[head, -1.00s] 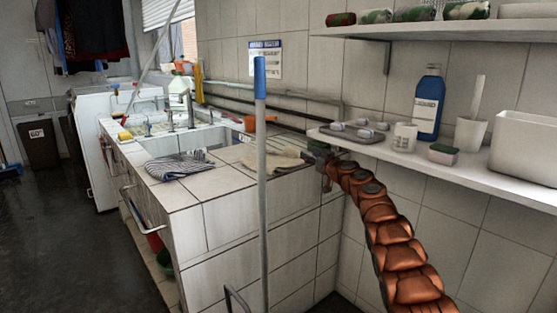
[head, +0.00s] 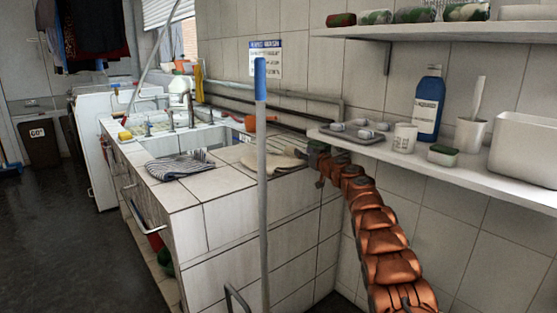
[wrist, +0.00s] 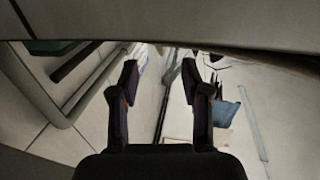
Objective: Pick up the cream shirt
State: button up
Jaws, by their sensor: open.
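The cream shirt (head: 272,158) lies crumpled on the tiled counter, right of the sink and partly behind an upright pole. My gripper (head: 314,156) is at the right end of the shirt, just below the shelf's left end. It is small and dark there, and I cannot tell whether it touches the cloth. In the wrist view, my gripper (wrist: 160,80) has its two fingers apart with nothing held between them. I cannot make out the shirt for sure in that view.
A pole with a blue top (head: 262,150) stands in front of the counter. A striped cloth (head: 180,166) lies left of the shirt, by the sink (head: 190,138). The wall shelf (head: 470,170) holds a blue bottle (head: 428,103), cups and a white bin. Pipes (head: 275,98) run along the wall.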

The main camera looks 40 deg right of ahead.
aim_at(300, 149)
jog(key=shift+p+x, duration=0.4)
jog(key=shift+x, duration=0.65)
jog(key=shift+w+r+p, duration=0.1)
jog(key=shift+w+p, duration=0.3)
jog(key=shift+w, duration=0.45)
jog(key=shift+d, duration=0.1)
grip_shut()
